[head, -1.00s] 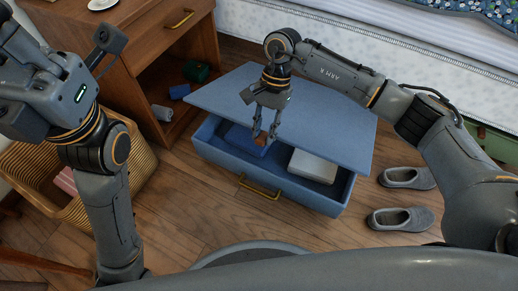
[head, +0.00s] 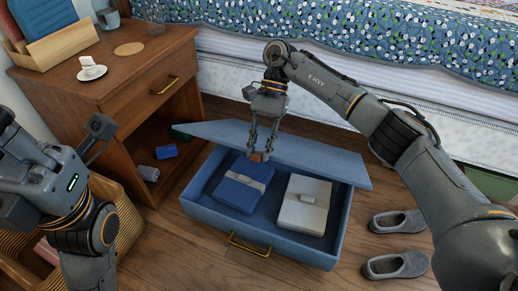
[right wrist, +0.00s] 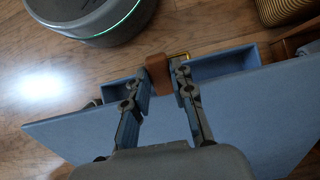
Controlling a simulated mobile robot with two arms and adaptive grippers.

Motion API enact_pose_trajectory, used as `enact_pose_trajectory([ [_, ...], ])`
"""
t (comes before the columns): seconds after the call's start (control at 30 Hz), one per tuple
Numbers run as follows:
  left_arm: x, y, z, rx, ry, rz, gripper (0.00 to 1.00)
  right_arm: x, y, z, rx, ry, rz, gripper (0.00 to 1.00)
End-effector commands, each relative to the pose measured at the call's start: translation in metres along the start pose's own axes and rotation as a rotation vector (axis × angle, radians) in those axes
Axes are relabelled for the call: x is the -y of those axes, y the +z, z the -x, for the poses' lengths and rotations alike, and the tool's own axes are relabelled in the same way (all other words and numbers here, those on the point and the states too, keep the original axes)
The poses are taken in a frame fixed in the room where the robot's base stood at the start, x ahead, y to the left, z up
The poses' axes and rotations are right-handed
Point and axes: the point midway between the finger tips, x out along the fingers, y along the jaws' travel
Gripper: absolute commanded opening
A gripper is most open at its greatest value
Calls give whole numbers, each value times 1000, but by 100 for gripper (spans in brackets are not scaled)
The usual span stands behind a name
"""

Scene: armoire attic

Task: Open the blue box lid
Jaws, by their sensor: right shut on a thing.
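The blue box (head: 200,215) stands on the floor with its front part open to view. Its blue lid (head: 310,160) is raised at the front and slopes over the back of the box. My right gripper (head: 260,150) is shut on the brown tab (head: 257,157) at the lid's front edge. In the right wrist view the fingers (right wrist: 158,85) pinch the brown tab (right wrist: 158,70), with the lid (right wrist: 75,130) spread beneath. Inside lie a blue parcel (head: 234,194) and a white parcel (head: 302,216). My left arm shows at the left; its fingers are out of view.
A wooden nightstand (head: 145,85) stands behind left, with small items on its lower shelf. A wicker basket (head: 127,215) is at the left. Grey slippers (head: 398,222) lie to the right. The bed (head: 400,40) is behind the box.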

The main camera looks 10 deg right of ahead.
Motion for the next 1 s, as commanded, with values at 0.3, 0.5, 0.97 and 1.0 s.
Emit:
enact_pose_trajectory([
  [0.3, 0, 0, 0, 1, 0, 0, 0, 0, 0, 0, -1, -1, -1, 47],
  [0.5, 0, 1, 1, 5, 0, 0, 0, 0, 0, 0, -1, 0, -1, 47],
  [0.97, 0, 1, 1, 4, 0, -1, 0, 1, 0, 68, -5, -3, -4, 47],
  [1.0, 0, 1, 1, 4, 0, -1, 0, 1, 0, 78, -6, -4, -5, 47],
])
